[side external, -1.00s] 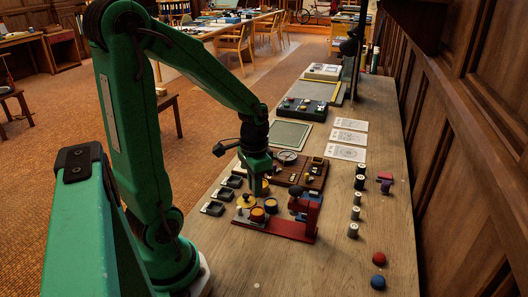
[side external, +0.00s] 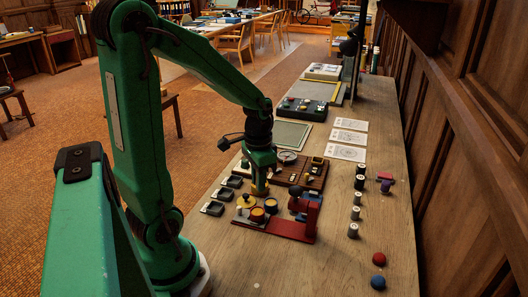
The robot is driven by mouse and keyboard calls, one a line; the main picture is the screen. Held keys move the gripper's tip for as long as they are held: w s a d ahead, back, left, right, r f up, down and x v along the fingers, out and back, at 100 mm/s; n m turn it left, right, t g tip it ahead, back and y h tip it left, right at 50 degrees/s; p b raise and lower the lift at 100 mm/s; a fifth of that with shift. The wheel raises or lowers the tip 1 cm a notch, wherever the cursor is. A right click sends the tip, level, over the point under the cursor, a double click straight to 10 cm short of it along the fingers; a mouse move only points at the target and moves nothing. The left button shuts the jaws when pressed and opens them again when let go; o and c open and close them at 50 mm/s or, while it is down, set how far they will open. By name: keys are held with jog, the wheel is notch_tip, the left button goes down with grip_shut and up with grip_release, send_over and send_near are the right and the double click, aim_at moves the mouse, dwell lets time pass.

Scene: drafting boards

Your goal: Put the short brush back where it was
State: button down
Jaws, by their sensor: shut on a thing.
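My gripper (side external: 260,186) is above the near left part of the brown wooden board (side external: 316,183), just behind the yellow-topped pots. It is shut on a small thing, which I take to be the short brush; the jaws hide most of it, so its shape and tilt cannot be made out. I cannot tell whether its lower end touches the board. The board holds a round dial (side external: 287,157) and several small pieces.
Small dark trays (side external: 213,208) line the left edge. Several spools (side external: 353,230), a red ball (side external: 379,259) and a blue ball (side external: 378,282) are on the right. The front tabletop is mostly clear.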

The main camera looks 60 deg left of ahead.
send_over(281, 195)
jog(key=shift+w+f, duration=0.1)
jog(key=shift+f, duration=3.45)
jog(key=shift+f, duration=0.1)
jog(key=shift+f, duration=1.8)
jog(key=shift+f, duration=0.1)
jog(key=c, duration=1.3)
grip_release()
